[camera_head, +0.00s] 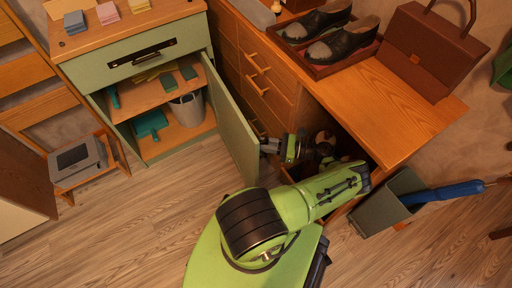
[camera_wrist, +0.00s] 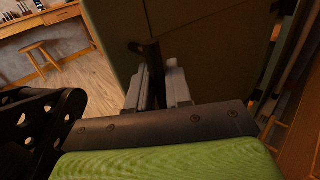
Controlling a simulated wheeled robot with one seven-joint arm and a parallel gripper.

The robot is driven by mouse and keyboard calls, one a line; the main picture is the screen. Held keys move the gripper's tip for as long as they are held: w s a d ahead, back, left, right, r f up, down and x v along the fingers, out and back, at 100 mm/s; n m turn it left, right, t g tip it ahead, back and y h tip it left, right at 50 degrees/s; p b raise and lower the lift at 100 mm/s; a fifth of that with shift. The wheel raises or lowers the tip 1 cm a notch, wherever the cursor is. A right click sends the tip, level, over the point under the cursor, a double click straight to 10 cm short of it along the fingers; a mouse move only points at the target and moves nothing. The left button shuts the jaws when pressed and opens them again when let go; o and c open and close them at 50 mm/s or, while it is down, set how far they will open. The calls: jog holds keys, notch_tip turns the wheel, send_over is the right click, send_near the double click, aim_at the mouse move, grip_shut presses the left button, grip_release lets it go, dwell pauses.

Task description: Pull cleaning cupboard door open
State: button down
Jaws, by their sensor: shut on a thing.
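The green cleaning cupboard (camera_head: 82,73) stands at the upper left. Its door (camera_head: 233,128) is hinged on the right and stands wide open, swung out toward me. My gripper (camera_head: 268,146) is at the outer face of the door, near its free edge. In the wrist view my gripper (camera_wrist: 158,88) is shut on a dark door handle (camera_wrist: 137,47), in front of the door panel (camera_wrist: 208,50). The fingers partly hide the handle.
Inside the cupboard are a grey bucket (camera_head: 186,109), a teal dustpan (camera_head: 150,124) and sponges. The floor (camera_head: 120,220) in front is clear.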

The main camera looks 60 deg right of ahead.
jog(key=shift+s+d+f+y, duration=0.15)
jog(key=shift+s+d+y, duration=0.35)
jog(key=shift+s+d, duration=0.2)
jog(key=c, duration=1.2)
grip_release()
jog(key=shift+d, duration=0.1)
jog(key=v, duration=0.7)
jog(key=shift+s, duration=0.2)
